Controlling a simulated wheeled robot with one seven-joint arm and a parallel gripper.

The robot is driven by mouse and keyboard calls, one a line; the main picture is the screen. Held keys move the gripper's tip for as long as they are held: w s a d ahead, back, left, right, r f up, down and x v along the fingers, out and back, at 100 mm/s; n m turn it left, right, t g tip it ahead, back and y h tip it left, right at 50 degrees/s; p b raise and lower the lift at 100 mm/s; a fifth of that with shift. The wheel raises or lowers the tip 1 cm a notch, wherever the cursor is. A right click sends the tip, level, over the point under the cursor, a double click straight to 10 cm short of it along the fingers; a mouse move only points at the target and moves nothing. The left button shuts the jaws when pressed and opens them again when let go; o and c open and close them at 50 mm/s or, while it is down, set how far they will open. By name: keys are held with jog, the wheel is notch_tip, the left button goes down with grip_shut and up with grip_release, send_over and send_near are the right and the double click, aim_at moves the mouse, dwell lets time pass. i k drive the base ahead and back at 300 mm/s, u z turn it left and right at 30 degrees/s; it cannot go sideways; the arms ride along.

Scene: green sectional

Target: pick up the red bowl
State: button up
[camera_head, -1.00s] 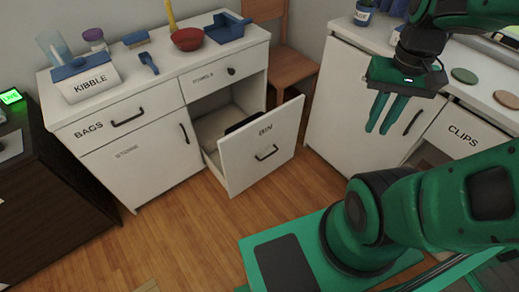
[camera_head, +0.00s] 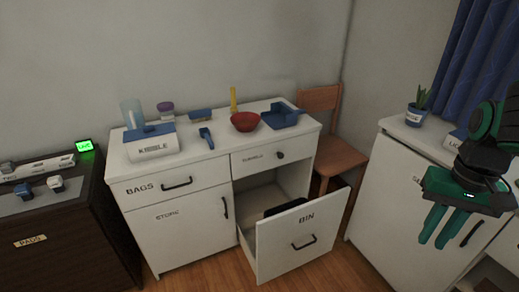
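The red bowl (camera_head: 245,121) stands upright on the white cabinet top, between a blue brush and a blue dustpan, in front of a yellow upright object. My gripper (camera_head: 437,228) is at the right of the view, pointing down with a visible gap between its green fingers. It is open and empty, far to the right of the bowl and in front of the right-hand white cabinet.
The BIN drawer (camera_head: 300,240) is pulled out at the front of the white cabinet (camera_head: 190,168). A kibble box (camera_head: 152,145), brush (camera_head: 200,115) and dustpan (camera_head: 283,115) share its top. A wooden chair (camera_head: 335,155) stands between the cabinets.

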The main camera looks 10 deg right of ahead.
aim_at(244, 122)
jog(key=z, duration=0.4)
jog(key=i, duration=1.25)
jog(key=u, duration=0.5)
